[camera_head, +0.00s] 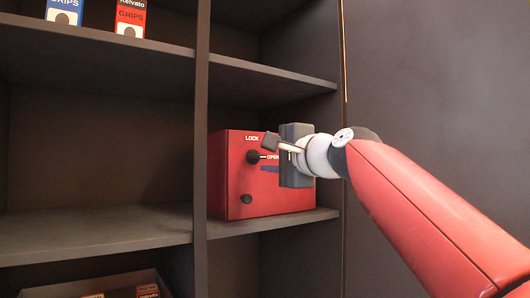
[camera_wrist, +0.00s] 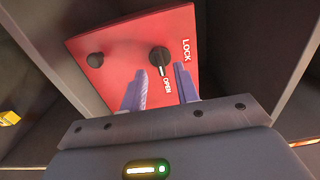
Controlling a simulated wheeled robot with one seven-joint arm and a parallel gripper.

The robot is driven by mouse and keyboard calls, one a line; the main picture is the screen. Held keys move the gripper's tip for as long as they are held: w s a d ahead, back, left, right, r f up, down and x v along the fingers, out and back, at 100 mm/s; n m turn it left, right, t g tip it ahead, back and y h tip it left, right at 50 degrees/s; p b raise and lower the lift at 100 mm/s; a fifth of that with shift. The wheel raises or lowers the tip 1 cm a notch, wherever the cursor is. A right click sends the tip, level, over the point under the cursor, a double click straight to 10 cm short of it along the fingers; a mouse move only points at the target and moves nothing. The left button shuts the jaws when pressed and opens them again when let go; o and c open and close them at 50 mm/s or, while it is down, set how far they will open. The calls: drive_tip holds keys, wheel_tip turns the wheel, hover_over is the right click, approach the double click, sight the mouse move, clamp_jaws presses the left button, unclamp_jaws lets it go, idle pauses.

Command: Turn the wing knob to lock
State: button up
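A red box (camera_head: 237,180) stands on the shelf, with its front marked LOCK and OPEN. Its black wing knob (camera_head: 253,157) is on the upper part of that front. In the wrist view, the wing knob (camera_wrist: 160,56) has its wing pointing toward the OPEN mark, away from LOCK. My gripper (camera_wrist: 161,71) is open, with its two purplish fingers apart on either side of the wing. Whether the fingers touch the knob or reach its depth I cannot tell. In the head view my gripper (camera_head: 269,153) is in front of the box and hides part of its right side.
A smaller round black knob (camera_wrist: 95,60) is on the same front, also seen lower in the head view (camera_head: 246,199). A dark upright divider (camera_head: 201,120) stands just left of the box. A shelf board (camera_head: 270,80) runs above it. The left compartment is empty.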

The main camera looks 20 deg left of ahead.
sight(256, 157)
drive_tip(key=shift+p+x, duration=0.4)
drive_tip(key=shift+x, duration=1.1)
clamp_jaws()
drive_tip(key=shift+n, duration=0.4)
drive_tip(key=n, duration=0.3)
drive_tip(key=shift+f+n+b, duration=0.1)
drive_tip(key=shift+n+b, duration=0.2)
drive_tip(key=n, duration=0.4)
drive_tip(key=shift+n+b, duration=0.3)
drive_tip(key=shift+b, duration=0.05)
drive_tip(key=n, duration=0.4)
drive_tip(key=shift+n+b, duration=0.3)
drive_tip(key=shift+n, duration=2.2)
drive_tip(key=shift+b, duration=0.3)
